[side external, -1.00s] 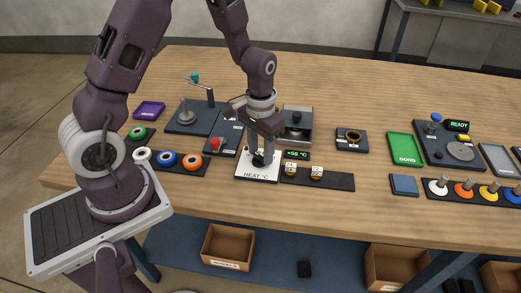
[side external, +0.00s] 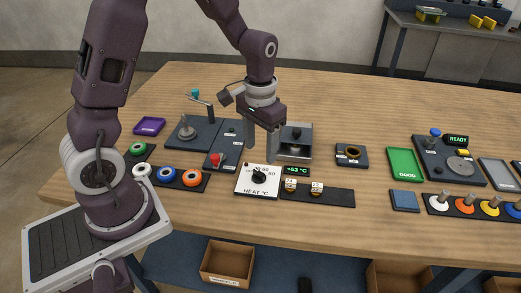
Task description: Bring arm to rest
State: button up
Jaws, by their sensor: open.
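My gripper (side external: 260,141) is open and empty. Its two fingers point down just above and behind the white HEAT °C dial plate (side external: 258,180). The black dial knob (side external: 259,176) on that plate is in full view and apart from the fingers. The small green display (side external: 296,171) to its right reads +53 °C. My arm reaches in from the upper left.
A lever fixture (side external: 192,132) and a panel with a red knob (side external: 217,159) are left of my gripper. A grey open box (side external: 295,142) stands close on its right. Coloured rings (side external: 167,173) lie at left. A green GOOD tray (side external: 404,163) and READY station (side external: 448,160) are at right.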

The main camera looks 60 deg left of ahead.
jog(key=s+d+r+t, duration=0.2)
jog(key=s+r, duration=0.2)
jog(key=r, duration=0.3)
jog(key=s+d+r+t, duration=0.1)
jog(key=s+d+r, duration=0.1)
jog(key=s+r, duration=0.35)
jog(key=s+d+r+m+t, duration=0.1)
jog(key=s+r, duration=0.3)
jog(key=s, duration=0.5)
jog(key=shift+r+m+t, duration=0.3)
jog(key=shift+r+t, duration=0.1)
jog(key=shift+t, duration=0.4)
